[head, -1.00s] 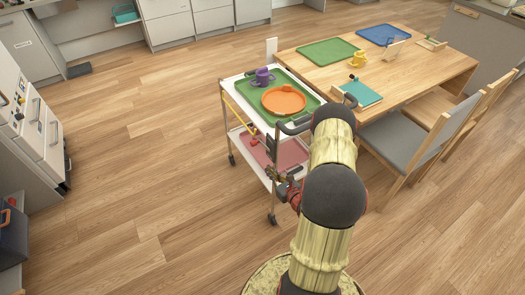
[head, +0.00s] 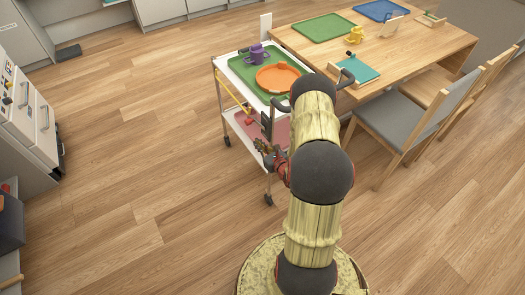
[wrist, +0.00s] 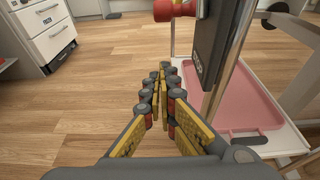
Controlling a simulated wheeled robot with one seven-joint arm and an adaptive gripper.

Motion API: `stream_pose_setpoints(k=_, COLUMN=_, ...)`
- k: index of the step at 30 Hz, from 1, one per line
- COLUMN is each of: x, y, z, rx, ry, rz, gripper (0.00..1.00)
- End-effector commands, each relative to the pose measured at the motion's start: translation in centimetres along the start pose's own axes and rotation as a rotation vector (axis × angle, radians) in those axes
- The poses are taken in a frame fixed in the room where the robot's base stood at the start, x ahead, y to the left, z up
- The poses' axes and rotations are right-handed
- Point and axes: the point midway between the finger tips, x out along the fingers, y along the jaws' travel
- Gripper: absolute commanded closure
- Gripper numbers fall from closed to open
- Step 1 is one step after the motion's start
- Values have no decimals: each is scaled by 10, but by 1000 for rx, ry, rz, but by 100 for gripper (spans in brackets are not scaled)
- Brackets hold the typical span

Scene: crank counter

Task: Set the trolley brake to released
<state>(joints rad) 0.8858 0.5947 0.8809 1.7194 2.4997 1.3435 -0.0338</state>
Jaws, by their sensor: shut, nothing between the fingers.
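The trolley (head: 222,64) stands left of the wooden table, with a white top and a lower shelf. A red knob (wrist: 171,9) shows at the top of the wrist view, beside a dark upright plate (wrist: 208,40) on the trolley's post; it appears to be part of the brake. The brake's setting cannot be read. My gripper (wrist: 163,68) is shut and empty, its fingertips below the knob and left of the plate, apparently apart from both. In the head view my gripper (head: 262,147) is by the trolley's near side, partly hidden by my arm.
The trolley carries a green tray (head: 241,72) with a purple cup (head: 257,54) and orange plate (head: 278,77). A pink tray (wrist: 235,100) lies on the lower shelf. Chairs (head: 405,115) stand to the right. The floor on the left is clear.

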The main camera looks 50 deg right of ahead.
Motion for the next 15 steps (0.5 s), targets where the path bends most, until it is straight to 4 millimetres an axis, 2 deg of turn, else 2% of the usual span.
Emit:
stream_pose_setpoints(k=3, x=26, y=1, z=-2, rx=-2, ry=-2, rz=2, gripper=100)
stream_pose_setpoints(k=6, x=41, y=1, z=2, rx=-2, ry=-4, rz=2, gripper=100)
stream_pose_setpoints(k=9, x=42, y=0, z=19, rx=-2, ry=-4, rz=0, gripper=100)
stream_pose_setpoints(k=15, x=46, y=0, z=36, rx=0, ry=-1, rz=0, gripper=100)
